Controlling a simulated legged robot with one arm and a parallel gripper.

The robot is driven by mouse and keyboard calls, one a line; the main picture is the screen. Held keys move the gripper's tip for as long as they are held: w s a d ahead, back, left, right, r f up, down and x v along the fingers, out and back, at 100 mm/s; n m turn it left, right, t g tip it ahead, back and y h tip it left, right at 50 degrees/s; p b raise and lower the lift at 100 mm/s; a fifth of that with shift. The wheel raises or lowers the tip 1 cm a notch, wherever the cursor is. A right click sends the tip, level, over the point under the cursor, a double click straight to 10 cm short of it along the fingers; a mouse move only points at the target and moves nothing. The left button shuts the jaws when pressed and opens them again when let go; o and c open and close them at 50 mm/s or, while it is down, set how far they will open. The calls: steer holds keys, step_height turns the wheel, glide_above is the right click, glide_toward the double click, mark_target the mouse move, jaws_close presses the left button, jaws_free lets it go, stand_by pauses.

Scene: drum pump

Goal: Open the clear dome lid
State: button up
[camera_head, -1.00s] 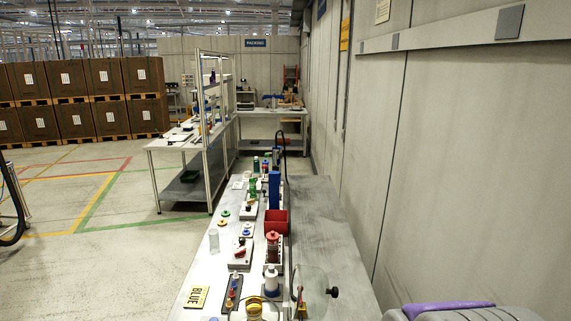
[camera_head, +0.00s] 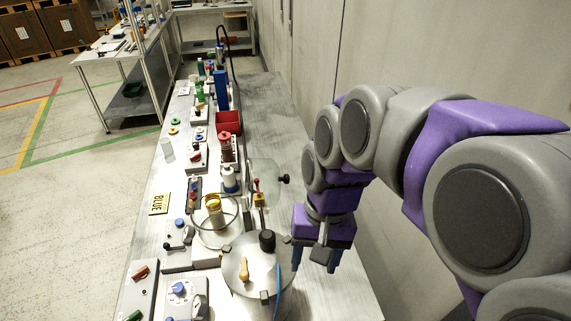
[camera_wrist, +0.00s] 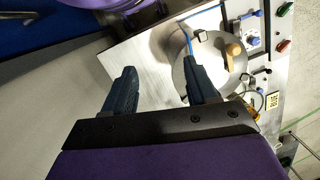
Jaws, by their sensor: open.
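A clear round dome-like piece (camera_head: 233,210) with a visible rim surrounds a brass cylinder (camera_head: 213,208) on the bench in the head view. I cannot tell whether it is a lid or a dish. Farther back, a clear upright panel (camera_head: 262,174) has a black knob (camera_head: 283,179) on its right. My gripper (camera_head: 315,262) points down, open and empty, right of a round metal plate. It is apart from both clear pieces. The wrist view shows its two dark fingers (camera_wrist: 156,78) spread, with the metal plate beyond the right finger.
The round metal plate (camera_head: 239,285) carries a black knob (camera_head: 267,240), a wooden handle (camera_head: 244,269) and a blue hose. A red bin (camera_head: 229,123) stands farther back.

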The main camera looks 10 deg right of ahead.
steer(key=w+a+r+m+y+p, duration=0.1)
steer(key=w+r+m, duration=0.2)
steer(key=w, duration=0.6)
steer(key=w+a+r+m+y+p, duration=0.1)
steer(key=w+r+m, duration=0.2)
steer(key=w, duration=0.7)
steer(key=w+d+f+m+t+y+p, duration=0.1)
steer(key=w+d+m+p, duration=0.1)
steer(key=w+d+m, duration=0.45)
steer(key=w+d+f+m+t+p, duration=0.1)
steer(key=w+d+m, duration=0.25)
steer(key=w, duration=0.65)
steer(key=b+x, duration=0.1)
steer(key=x, duration=0.4)
steer(key=b+x, duration=0.1)
steer(key=x, duration=0.5)
steer(key=s+d+x, duration=0.1)
steer(key=x, duration=0.5)
steer(key=shift+a+f+b, duration=0.1)
steer(key=shift+f+b, duration=0.3)
steer(key=shift+c, duration=0.3)
jaws_close()
